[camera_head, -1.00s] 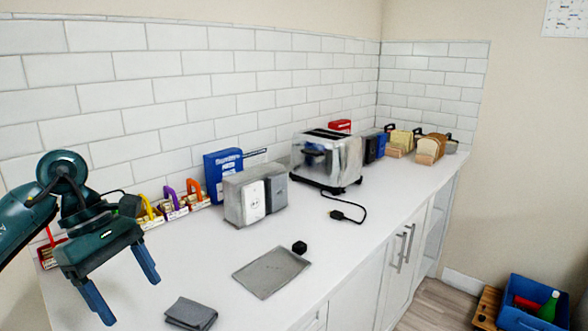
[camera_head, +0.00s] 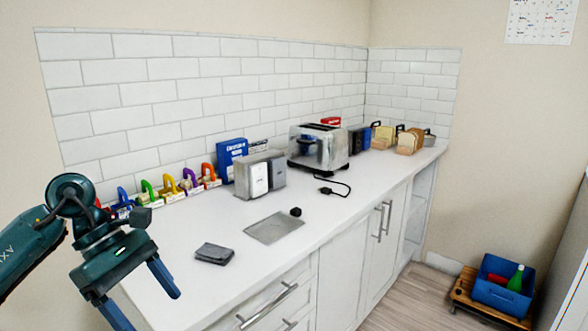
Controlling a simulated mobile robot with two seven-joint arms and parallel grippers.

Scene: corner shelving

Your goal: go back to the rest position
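My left gripper (camera_head: 138,300) is at the lower left of the head view, in front of the left end of the white counter (camera_head: 185,270). Its two blue fingers point down and stand apart, with nothing between them. It appears clear of the counter objects. My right gripper is not in view.
On the counter are a grey folded cloth (camera_head: 214,254), a grey tray (camera_head: 273,228), a small black block (camera_head: 296,211), a toaster (camera_head: 318,147) and a row of coloured padlocks (camera_head: 170,186). Floor before the cabinets is clear.

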